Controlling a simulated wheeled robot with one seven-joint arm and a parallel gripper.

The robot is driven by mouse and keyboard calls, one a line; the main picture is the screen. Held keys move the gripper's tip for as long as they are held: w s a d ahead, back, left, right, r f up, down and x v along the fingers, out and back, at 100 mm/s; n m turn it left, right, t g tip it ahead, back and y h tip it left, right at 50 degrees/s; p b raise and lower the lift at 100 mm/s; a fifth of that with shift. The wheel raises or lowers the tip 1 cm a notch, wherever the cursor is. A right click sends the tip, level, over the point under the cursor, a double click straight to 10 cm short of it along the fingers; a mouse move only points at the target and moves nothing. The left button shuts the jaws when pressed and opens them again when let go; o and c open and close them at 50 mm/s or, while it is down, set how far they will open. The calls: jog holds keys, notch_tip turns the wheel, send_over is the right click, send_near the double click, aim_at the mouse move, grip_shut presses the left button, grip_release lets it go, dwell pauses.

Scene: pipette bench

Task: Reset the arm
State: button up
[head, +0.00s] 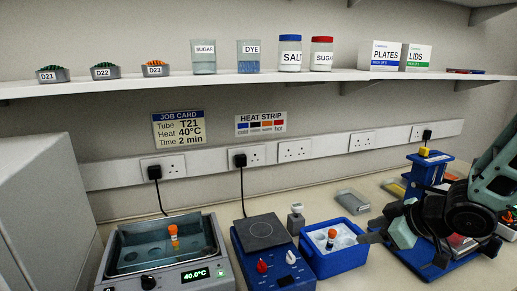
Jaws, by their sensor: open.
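My arm reaches in from the right edge. My gripper (404,247) is low at the right, in front of the blue stand (425,172) and to the right of the blue tub (336,262). Its dark fingers are spread apart, open, with nothing seen between them. It partly hides the stand and its blue base. I cannot tell whether it touches them.
A water bath (210,276) reading 40.0°C holds an orange-capped tube (173,236). A blue hotplate (265,233) stands beside it. The tub holds another orange-capped tube (331,239). A grey tray (352,197) lies behind. A shelf (130,84) with jars and boxes runs above.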

jog(key=s+a+r+g+h, duration=0.2)
jog(key=s+a+g, duration=0.2)
jog(key=s, duration=0.9)
jog(key=s+a+r+m+g+h, duration=0.1)
jog(key=s+a+r+g+h, duration=0.1)
jog(key=s+a, duration=0.7)
jog(key=s+g, duration=0.1)
jog(key=s, duration=0.3)
jog(key=shift+m+g+h, duration=0.3)
jog(key=shift+g+h, duration=0.1)
jog(key=shift+o, duration=0.4)
jog(key=shift+w+r, duration=0.1)
